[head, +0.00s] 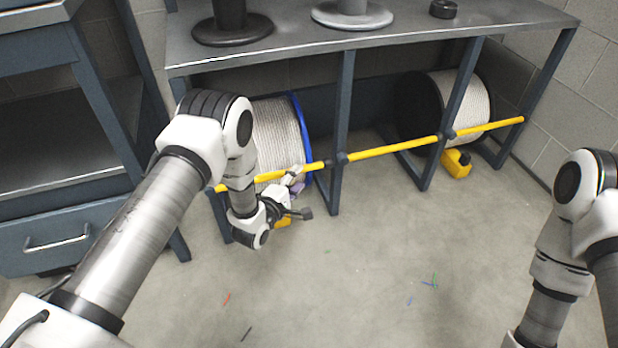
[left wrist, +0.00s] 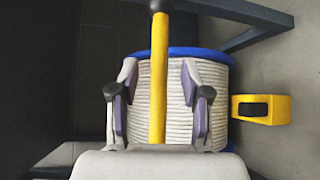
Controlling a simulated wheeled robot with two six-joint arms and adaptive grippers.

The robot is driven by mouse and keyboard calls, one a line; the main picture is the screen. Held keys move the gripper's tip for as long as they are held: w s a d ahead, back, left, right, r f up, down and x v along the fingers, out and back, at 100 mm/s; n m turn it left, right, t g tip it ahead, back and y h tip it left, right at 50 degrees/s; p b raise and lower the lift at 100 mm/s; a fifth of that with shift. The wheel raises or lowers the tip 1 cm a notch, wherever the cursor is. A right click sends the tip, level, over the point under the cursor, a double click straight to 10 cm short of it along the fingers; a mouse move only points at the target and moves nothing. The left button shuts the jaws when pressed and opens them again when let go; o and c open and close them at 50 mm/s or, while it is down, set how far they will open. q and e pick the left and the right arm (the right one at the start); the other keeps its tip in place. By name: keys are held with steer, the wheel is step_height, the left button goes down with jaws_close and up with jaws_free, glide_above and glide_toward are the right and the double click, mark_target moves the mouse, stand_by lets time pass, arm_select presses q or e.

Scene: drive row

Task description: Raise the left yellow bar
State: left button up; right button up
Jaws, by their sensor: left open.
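The left yellow bar (head: 269,176) runs across the front of the left cable spool (head: 277,132), below the bench top, and looks level. My left gripper (head: 296,184) is at this bar, toward its right part. In the left wrist view the bar (left wrist: 158,45) runs between the two open fingers of the gripper (left wrist: 160,85), with a gap on each side. I cannot tell how deep it sits between them. My right arm shows at the right, but its gripper is out of view.
A right yellow bar (head: 395,147) crosses in front of another spool (head: 466,105). Dark posts (head: 343,130) hold up the bench (head: 400,37). A yellow block (head: 457,164) lies by the right spool. Small coloured scraps lie on the open floor (head: 350,280).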

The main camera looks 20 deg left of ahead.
mark_target(304, 171)
arm_select(q)
steer(key=b+x, duration=0.2)
steer(key=x, duration=0.3)
steer(key=shift+f+b, duration=0.2)
steer(key=shift+b, duration=0.1)
steer(key=shift+w+r, duration=0.1)
steer(key=shift+w, duration=0.45)
jaws_close()
arm_select(e)
step_height(304, 171, down, 3)
steer(key=shift+w+f, duration=0.1)
steer(key=shift+f, duration=0.05)
arm_select(q)
steer(key=shift+r, duration=0.1)
